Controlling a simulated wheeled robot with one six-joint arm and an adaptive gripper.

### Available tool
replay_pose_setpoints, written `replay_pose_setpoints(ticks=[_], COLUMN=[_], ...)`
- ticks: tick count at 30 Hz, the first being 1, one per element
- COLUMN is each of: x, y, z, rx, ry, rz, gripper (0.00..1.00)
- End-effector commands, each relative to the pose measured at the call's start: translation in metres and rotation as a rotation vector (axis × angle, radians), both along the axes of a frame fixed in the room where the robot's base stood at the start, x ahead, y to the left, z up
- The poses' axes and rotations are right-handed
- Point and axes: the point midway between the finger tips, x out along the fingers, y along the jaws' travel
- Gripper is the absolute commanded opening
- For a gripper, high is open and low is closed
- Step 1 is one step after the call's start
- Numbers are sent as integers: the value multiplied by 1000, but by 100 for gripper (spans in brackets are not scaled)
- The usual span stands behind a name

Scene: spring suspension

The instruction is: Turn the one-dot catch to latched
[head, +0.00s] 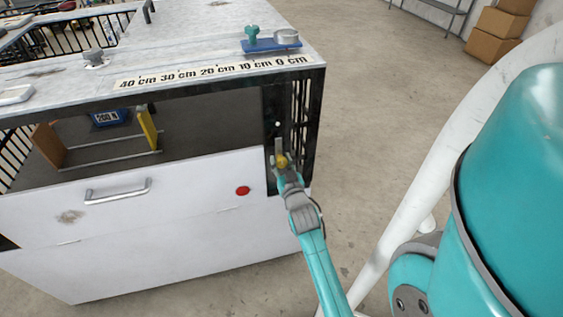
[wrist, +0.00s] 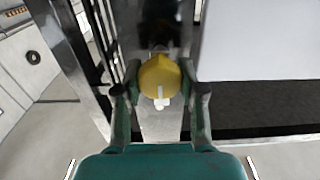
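The one-dot catch is on the dark right-hand post of the bench, with a grey plate (head: 279,146) below a single white dot (head: 278,124). Its yellow knob (head: 283,160) also shows in the wrist view (wrist: 160,72), with a short white mark at its near side. My gripper (head: 287,174) is at the knob. In the wrist view my gripper (wrist: 160,88) has one finger on each side of the knob, with what looks like a narrow gap at each side. Contact with the knob cannot be made out. The fingers partly hide the catch in the head view.
The bench has a white front panel (head: 150,205) with a handle (head: 118,190) and a red button (head: 243,191). A ruler strip (head: 212,71) and a blue plate (head: 271,45) are on top. A yellow upright (head: 148,128) stands inside. Open floor lies to the right.

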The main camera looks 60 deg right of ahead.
Motion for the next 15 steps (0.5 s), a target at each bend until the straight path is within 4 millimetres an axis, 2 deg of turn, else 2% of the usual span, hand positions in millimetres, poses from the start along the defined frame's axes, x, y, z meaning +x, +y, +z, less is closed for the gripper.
replay_pose_setpoints(ticks=[1,3,15], x=[0,0,0], y=[0,0,0], z=[0,0,0], rx=[0,0,-28], ry=[0,0,31], rz=[0,0,0], gripper=[16,0,0])
